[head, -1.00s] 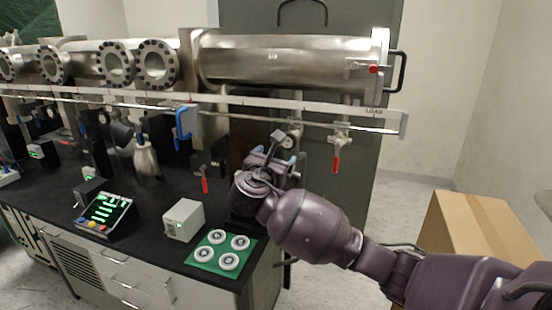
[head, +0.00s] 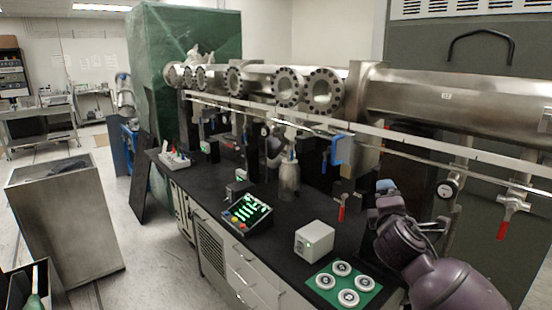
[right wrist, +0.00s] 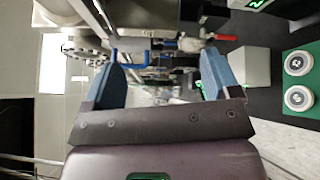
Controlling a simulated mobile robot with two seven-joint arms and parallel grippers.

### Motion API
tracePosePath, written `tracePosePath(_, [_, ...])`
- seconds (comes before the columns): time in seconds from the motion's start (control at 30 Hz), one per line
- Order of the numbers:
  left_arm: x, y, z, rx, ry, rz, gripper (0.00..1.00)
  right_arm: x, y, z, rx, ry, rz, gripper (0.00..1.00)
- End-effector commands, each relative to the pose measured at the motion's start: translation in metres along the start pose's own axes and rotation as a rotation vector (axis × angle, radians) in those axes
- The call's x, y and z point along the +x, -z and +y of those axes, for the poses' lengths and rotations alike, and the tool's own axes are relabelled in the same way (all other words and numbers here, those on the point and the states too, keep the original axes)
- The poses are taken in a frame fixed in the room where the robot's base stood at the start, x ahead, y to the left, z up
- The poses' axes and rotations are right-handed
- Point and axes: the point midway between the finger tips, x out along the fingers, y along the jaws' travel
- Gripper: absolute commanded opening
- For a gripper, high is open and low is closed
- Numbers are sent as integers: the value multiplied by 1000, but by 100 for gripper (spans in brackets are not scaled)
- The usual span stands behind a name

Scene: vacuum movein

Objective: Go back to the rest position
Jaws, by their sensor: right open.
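My right gripper (right wrist: 158,85) is open and empty in the right wrist view, with its two blue fingers spread apart. In the head view my purple right arm reaches in at the lower right, its gripper (head: 384,190) above the right part of the black bench top (head: 272,232). It is in front of the steel vacuum line, near a red-handled valve (head: 342,208). My left gripper is in neither view.
A green mat (head: 318,284) with several white round flanges lies at the bench's front edge, beside a grey box (head: 314,240). A lit control box (head: 247,214) stands farther left. A steel chamber (head: 430,98) runs above the bench. A metal bin (head: 66,225) stands at the left; floor between is clear.

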Motion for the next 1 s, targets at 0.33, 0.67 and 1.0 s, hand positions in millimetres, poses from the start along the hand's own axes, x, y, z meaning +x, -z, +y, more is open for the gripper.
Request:
tracePosePath(0.33, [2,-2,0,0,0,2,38,-68,53,-117,917,187,334,82])
tracePosePath(0.67, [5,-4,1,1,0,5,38,-155,45,-228,1457,376,291,82])
tracePosePath(1.0, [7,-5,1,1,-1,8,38,-264,14,-348,1615,545,15,82])
